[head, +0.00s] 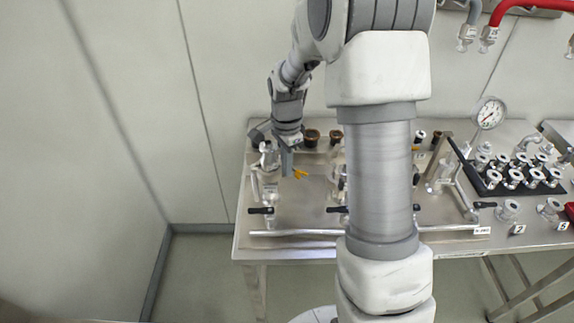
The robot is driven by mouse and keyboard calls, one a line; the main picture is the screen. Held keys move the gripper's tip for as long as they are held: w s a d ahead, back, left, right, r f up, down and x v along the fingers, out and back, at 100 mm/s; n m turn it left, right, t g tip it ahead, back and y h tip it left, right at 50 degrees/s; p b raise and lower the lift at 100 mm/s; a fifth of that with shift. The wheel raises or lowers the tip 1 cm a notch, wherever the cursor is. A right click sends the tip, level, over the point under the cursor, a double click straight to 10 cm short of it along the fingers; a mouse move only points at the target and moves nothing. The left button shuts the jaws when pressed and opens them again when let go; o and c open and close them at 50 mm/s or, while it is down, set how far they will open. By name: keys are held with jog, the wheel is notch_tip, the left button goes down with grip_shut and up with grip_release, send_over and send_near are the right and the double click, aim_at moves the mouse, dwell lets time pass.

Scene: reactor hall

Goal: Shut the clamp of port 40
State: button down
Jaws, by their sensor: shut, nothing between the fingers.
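My gripper (287,172) is shut and empty. It points down over the left part of the steel bench, beside a metal fitting (268,158) at the left end of the pipework. A small yellow-orange piece (299,173) shows just right of the fingers; I cannot tell whether it is a clamp's wing or whether the fingers touch it. I can read no mark for port 40, and I cannot tell whether its clamp is open or shut. My arm hides the middle of the bench.
Black-handled valves (261,210) line the front above a steel rail (290,233). Red and grey hoses (520,6) hang at top right. The floor left of the bench is clear.

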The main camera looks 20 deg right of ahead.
notch_tip(320, 180, up, 6)
jog(key=p, duration=0.3)
